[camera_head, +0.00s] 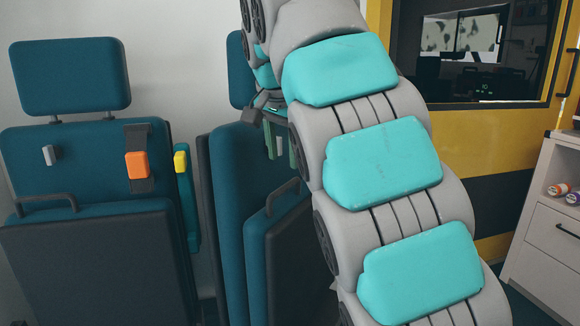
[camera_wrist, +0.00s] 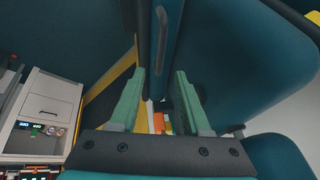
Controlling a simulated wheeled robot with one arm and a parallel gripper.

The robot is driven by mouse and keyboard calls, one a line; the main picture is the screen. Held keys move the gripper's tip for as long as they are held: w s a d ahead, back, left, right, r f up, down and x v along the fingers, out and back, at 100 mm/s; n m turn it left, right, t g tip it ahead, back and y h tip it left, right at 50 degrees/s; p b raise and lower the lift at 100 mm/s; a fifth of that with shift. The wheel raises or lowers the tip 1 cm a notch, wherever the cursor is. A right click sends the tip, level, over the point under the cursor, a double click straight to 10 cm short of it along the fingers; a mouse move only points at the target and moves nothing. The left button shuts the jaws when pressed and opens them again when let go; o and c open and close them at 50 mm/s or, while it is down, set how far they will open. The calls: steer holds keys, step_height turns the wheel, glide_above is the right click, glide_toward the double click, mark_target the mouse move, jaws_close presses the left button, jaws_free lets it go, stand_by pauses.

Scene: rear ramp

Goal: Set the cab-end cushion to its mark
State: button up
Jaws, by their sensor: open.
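Two teal fold-up seats stand by the wall. The right seat, nearer the yellow partition, has a tipped-up cushion (camera_head: 257,255) with a dark back panel and a grey handle (camera_head: 283,194). The left seat's cushion (camera_head: 100,265) is also tipped up, with a handle on top. No label shows which is the cab-end cushion, and I cannot make out a mark. My gripper (camera_head: 281,150) is open in front of the right seat's backrest, above that handle. In the wrist view, a teal edge with a grey bar (camera_wrist: 162,35) shows beyond the gap between the green fingers (camera_wrist: 160,88); contact is not visible.
My arm hides much of the right seat. An orange buckle (camera_head: 137,165) and a yellow buckle (camera_head: 180,161) are at the left seat's backrest. The yellow partition (camera_head: 483,140) has a window. A white cabinet (camera_head: 548,235) stands at the right, also in the wrist view (camera_wrist: 45,108).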

mark_target(285, 188)
steer(key=shift+b+x, duration=0.7)
steer(key=shift+x, duration=3.2)
jaws_close()
